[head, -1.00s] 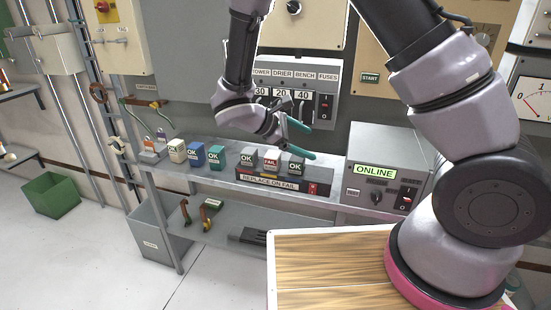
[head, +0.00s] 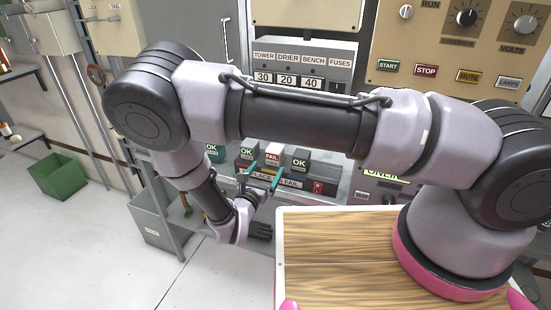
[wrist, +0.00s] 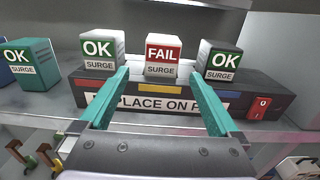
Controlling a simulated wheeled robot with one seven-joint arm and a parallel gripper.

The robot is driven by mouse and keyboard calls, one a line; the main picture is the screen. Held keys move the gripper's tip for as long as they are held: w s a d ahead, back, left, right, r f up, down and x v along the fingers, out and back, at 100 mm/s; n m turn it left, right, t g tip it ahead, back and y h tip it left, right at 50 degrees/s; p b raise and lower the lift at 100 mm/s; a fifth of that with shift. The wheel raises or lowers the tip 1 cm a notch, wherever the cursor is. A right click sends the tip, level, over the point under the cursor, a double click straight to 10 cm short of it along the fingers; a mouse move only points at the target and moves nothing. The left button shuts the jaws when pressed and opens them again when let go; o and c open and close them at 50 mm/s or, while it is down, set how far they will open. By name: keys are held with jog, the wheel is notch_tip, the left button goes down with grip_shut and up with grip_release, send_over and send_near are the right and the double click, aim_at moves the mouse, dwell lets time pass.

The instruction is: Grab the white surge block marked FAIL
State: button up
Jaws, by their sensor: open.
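The white surge block (wrist: 162,57) with a red FAIL label stands upright in the middle seat of the dark base in the wrist view. It also shows in the head view (head: 273,154). A white OK block (wrist: 101,49) stands to its left and a dark OK block (wrist: 219,62) to its right. My gripper (wrist: 158,86) is open and empty, its teal fingers spread in front of the base, pointing toward the FAIL block. The fingers do not touch the block. In the head view my gripper (head: 262,178) is just in front of the base.
The dark base (wrist: 265,90), marked REPLACE ON FAIL, has a red switch (wrist: 259,108) at its right. A teal OK block (wrist: 31,63) stands left on the shelf. A panel of breakers (head: 300,68) stands behind. A wooden-topped surface (head: 340,250) is at front right.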

aim_at(272, 161)
jog(key=x, duration=0.7)
jog(key=shift+w+d+r, duration=0.1)
jog(key=shift+w+d, duration=0.1)
jog(key=shift+w, duration=0.15)
grip_shut()
